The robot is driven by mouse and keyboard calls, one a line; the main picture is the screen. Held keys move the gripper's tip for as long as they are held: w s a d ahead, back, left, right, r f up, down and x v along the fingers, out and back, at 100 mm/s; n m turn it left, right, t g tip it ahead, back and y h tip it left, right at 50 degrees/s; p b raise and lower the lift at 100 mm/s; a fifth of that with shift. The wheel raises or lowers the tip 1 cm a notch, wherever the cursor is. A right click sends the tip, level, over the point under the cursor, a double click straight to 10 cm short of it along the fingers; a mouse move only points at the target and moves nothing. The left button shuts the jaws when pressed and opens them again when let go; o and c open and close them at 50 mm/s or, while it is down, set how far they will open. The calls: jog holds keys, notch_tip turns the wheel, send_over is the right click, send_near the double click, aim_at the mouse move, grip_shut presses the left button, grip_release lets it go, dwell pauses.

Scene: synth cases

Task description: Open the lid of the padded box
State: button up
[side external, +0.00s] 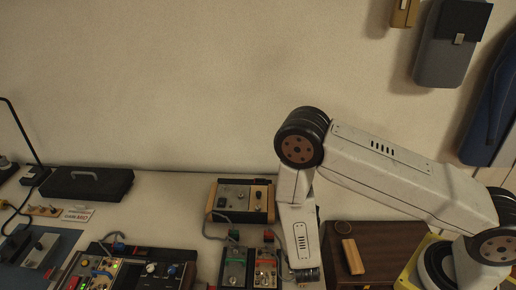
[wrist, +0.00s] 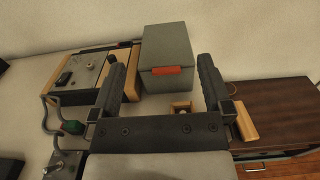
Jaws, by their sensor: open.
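The padded box (wrist: 172,47) is a grey box with a smooth top and a red tab (wrist: 166,71) at the front edge of its lid. The lid looks shut. It stands beyond my gripper (wrist: 163,62), whose two dark fingers are wide apart and empty. In the wrist view the box shows between the fingers; I cannot tell any contact. In the side view I cannot make out the box; my arm may hide it. My gripper is low at the bottom edge there, and its fingers cannot be made out.
A wood-sided control unit (side external: 241,199) stands left of the box, also in the wrist view (wrist: 85,77). A small wooden piece (wrist: 181,107) lies before the box. A brown cabinet (wrist: 280,105) is at right. Several electronic units crowd the left; the wall is behind.

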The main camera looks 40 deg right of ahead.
jog(key=shift+f, duration=0.15)
notch_tip(320, 180, down, 8)
jog(key=shift+r, duration=0.1)
jog(key=x, duration=0.5)
jog(key=shift+w+d, duration=0.2)
jog(key=shift+d, duration=0.05)
jog(key=shift+x, duration=0.95)
grip_shut()
